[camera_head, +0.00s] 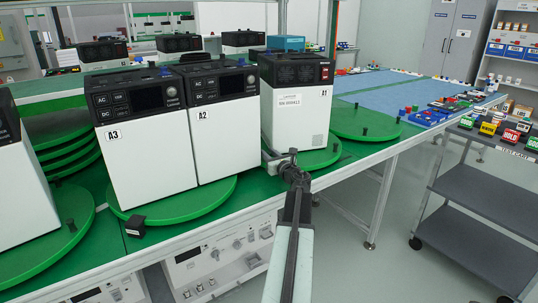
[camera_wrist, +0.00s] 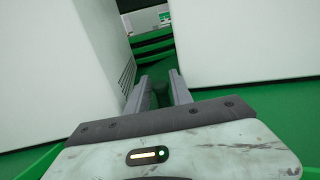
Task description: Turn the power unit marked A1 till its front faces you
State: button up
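The power unit A1 (camera_head: 299,120) is a white box with a black top band, upright on a green turntable (camera_head: 325,156). The face toward me has a serial label, a vent and a red switch, but no display; its A1 mark is at the upper right. My gripper (camera_head: 276,157) is low at A1's left edge, by the gap beside unit A2 (camera_head: 222,140). In the wrist view my gripper (camera_wrist: 160,80) reaches between two white walls, fingers apart. A dark, peg-like thing (camera_wrist: 161,95) shows between them; I cannot tell whether they touch it.
Unit A3 (camera_head: 145,165) stands left of A2; both show displays and knobs toward me. An empty green turntable (camera_head: 365,123) lies right of A1. A grey cart (camera_head: 485,205) stands at the right. The floor between bench and cart is clear.

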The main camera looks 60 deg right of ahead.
grip_shut()
dwell(1.3)
